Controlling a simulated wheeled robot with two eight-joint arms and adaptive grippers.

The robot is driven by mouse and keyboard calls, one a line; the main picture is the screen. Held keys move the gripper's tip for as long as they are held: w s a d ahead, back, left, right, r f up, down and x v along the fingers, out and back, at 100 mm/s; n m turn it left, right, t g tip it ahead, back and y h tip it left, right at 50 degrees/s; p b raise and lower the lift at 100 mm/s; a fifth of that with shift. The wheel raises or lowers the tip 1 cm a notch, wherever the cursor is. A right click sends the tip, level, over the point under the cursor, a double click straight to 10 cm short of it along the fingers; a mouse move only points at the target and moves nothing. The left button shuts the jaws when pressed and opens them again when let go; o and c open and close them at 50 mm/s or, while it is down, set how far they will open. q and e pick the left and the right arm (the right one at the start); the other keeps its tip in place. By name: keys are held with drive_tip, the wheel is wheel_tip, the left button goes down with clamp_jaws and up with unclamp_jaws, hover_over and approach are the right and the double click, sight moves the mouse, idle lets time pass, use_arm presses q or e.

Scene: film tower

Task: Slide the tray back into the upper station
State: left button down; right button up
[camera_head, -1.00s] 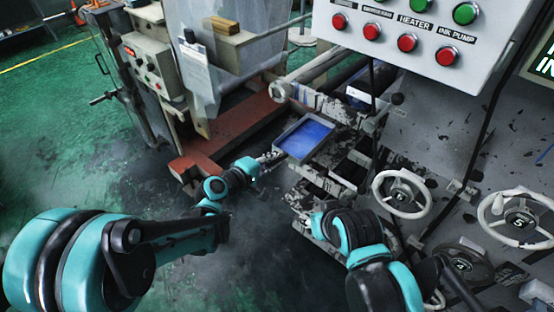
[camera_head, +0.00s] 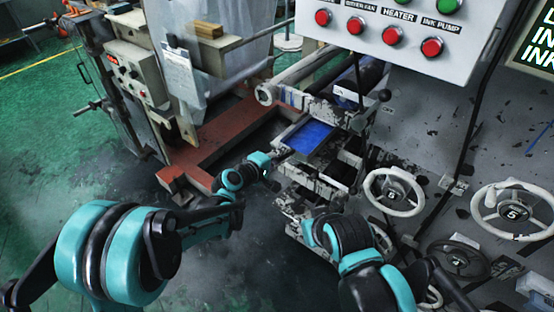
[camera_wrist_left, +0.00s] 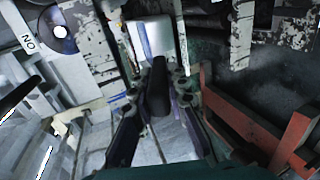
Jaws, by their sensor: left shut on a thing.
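The tray (camera_head: 304,154) is a shallow grey box with a bright blue inside, level in the head view. Its far side is partly under the paint-worn upper station (camera_head: 322,106). My left gripper (camera_head: 279,151) is at its near left end, shut on it. In the left wrist view, the gripper fingers (camera_wrist_left: 158,117) close around a dark handle-like part (camera_wrist_left: 157,90), with a pale, blue-streaked surface beyond. The exact finger contact is hard to see.
Rollers (camera_head: 300,73) run above and behind the tray. White handwheels (camera_head: 394,192) and a control panel (camera_head: 395,30) stand to the right. A red floor frame (camera_head: 215,140) lies left of the tray. Open dark floor is in front of the press.

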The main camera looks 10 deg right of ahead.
sight(302, 145)
use_arm(q)
drive_tip(key=shift+w+d+f+b, duration=0.15)
drive_tip(key=shift+w+d, duration=1.1)
drive_tip(key=shift+d, duration=0.35)
drive_tip(key=shift+w+d+f+b, duration=0.1)
drive_tip(key=shift+w+d+b, duration=0.05)
drive_tip(key=shift+w+d, duration=1.3)
drive_tip(key=shift+w+d+f+b, duration=0.15)
drive_tip(key=shift+w+d, duration=0.9)
drive_tip(key=shift+d, duration=0.7)
drive_tip(key=c, duration=1.4)
unclamp_jaws()
drive_tip(key=shift+c, duration=0.2)
drive_tip(key=shift+a, duration=0.1)
